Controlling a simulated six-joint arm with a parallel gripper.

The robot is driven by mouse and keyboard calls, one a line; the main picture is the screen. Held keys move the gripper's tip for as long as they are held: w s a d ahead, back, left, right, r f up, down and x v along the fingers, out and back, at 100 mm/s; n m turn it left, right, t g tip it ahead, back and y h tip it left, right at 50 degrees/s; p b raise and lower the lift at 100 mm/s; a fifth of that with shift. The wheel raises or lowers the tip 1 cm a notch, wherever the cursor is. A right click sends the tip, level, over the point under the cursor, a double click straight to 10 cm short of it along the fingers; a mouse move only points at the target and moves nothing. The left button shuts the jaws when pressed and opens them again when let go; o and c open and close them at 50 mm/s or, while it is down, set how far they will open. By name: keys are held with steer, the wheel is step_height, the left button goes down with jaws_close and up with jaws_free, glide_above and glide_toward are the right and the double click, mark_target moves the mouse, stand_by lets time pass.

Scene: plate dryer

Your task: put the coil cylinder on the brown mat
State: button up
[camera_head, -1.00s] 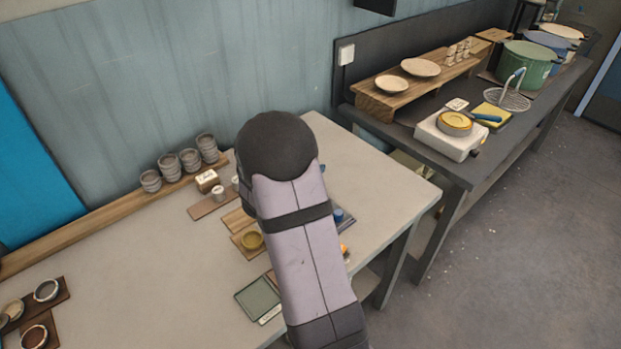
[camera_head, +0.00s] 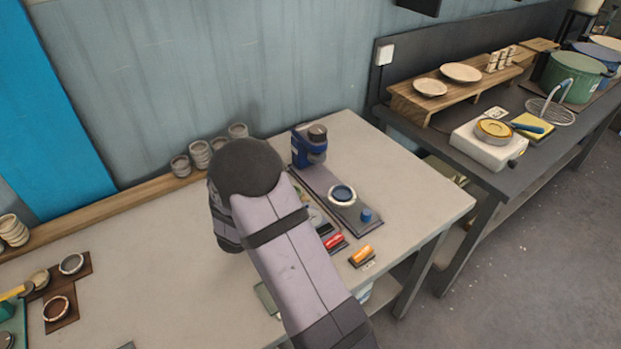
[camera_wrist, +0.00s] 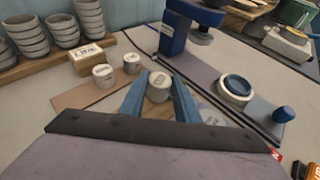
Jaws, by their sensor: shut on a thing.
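My gripper (camera_wrist: 160,80) shows in the wrist view, its two blue fingers shut on a small pale cylinder (camera_wrist: 158,91), taken as the coil cylinder; the mark on its top is too small to read. The brown mat (camera_wrist: 80,97) lies to the left of my gripper in the wrist view. Two similar pale cylinders, a nearer one (camera_wrist: 103,76) and a farther one (camera_wrist: 132,64), stand at the mat. A wooden block with a white label (camera_wrist: 87,57) stands behind them. In the head view my arm hides the gripper, the held cylinder and the mat.
Stacked grey cups (camera_wrist: 62,30) stand on a wooden ledge behind the mat. To the right are a blue press (camera_head: 309,147), a round dish (camera_head: 342,194) and a blue knob (camera_head: 366,215). Red (camera_head: 334,241) and orange (camera_head: 361,254) items lie near the table edge.

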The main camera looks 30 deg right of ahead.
steer(key=shift+t, duration=0.3)
steer(key=w+a, duration=0.3)
steer(key=a, duration=0.1)
steer(key=w+a+f+b, duration=0.1)
steer(key=w+a, duration=0.2)
steer(key=a, duration=0.1)
steer(key=w+a+f, duration=0.1)
steer(key=w+a, duration=0.2)
steer(key=a, duration=0.2)
steer(key=shift+w+a, duration=0.1)
steer(key=shift+w, duration=0.2)
steer(key=shift+w+a+r+b, duration=0.15)
steer(key=shift+w+a+r, duration=0.15)
steer(key=shift+w, duration=0.15)
steer(key=shift+w+a+r+b, duration=0.15)
steer(key=shift+w+a+r, duration=0.1)
steer(key=shift+w, duration=0.2)
steer(key=r+g, duration=0.1)
steer(key=d+r+m+g+h, duration=0.1)
steer(key=r, duration=0.1)
steer(key=d+r+m, duration=0.1)
steer(key=r, duration=0.1)
steer(key=shift+r+g+h, duration=0.25)
steer(key=shift+g+h, duration=0.05)
steer(key=shift+g, duration=0.1)
steer(key=shift+f, duration=0.15)
steer(key=shift+f+b, duration=2.45)
steer(key=shift+f, duration=0.9)
steer(key=shift+f+b, duration=0.35)
steer(key=shift+f, duration=0.2)
